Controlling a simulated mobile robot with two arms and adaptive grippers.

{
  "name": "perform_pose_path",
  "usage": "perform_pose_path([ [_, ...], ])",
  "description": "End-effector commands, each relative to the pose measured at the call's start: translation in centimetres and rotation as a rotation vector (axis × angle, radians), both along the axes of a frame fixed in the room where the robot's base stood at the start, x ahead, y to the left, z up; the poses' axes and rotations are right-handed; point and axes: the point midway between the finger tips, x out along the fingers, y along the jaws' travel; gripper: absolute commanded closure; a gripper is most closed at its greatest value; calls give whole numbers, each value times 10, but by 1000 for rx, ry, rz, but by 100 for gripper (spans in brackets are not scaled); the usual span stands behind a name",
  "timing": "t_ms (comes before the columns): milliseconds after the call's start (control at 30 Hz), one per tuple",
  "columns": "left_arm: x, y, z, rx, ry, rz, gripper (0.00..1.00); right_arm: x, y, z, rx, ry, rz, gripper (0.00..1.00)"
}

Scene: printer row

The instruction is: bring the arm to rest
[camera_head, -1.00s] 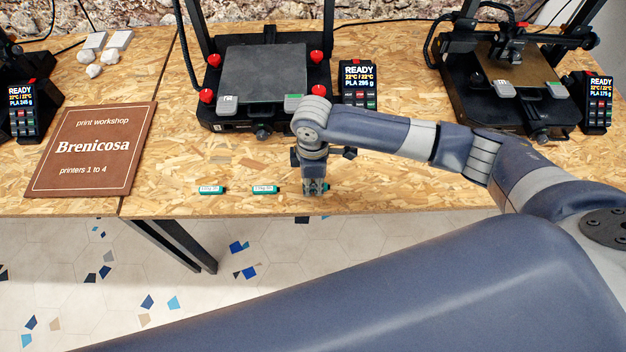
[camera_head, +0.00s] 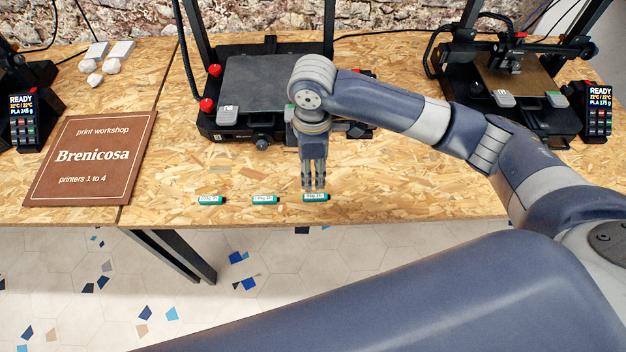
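My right gripper (camera_head: 314,186) points down just above the front of the chipboard table (camera_head: 400,190). Its dark fingertips are close behind and above a small teal labelled piece (camera_head: 317,198), which lies on the table and is not lifted. The fingers look close together with nothing visible held, but their opening cannot be made out. Two similar teal pieces, a middle one (camera_head: 265,200) and a left one (camera_head: 211,200), lie in a row to its left. My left gripper is not in view.
A printer (camera_head: 262,85) stands behind the gripper, its display hidden by my arm. Another printer (camera_head: 510,80) stands at right, with its display (camera_head: 598,108). A brown sign (camera_head: 92,160) lies at left, near several pale lumps (camera_head: 88,66). The table's front edge is close.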

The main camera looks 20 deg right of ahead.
Motion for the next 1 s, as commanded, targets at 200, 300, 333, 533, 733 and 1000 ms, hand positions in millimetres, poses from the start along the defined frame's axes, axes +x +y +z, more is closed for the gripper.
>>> perform_pose_path([
  [200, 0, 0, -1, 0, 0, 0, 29, 0, 0, 18, -1, 0, -1, 64],
  [300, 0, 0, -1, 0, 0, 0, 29, 0, 0, 19, -1, 1, -1, 64],
  [333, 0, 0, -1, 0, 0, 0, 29, 0, 0, 19, -1, 1, -1, 64],
  [533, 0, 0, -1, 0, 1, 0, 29, 0, 0, 19, -1, 1, -1, 64],
  [733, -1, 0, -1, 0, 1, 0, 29, 0, 0, 19, 0, 2, -1, 64],
  [1000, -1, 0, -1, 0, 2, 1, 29, -21, 30, -3, 89, -17, -18, 64],
])
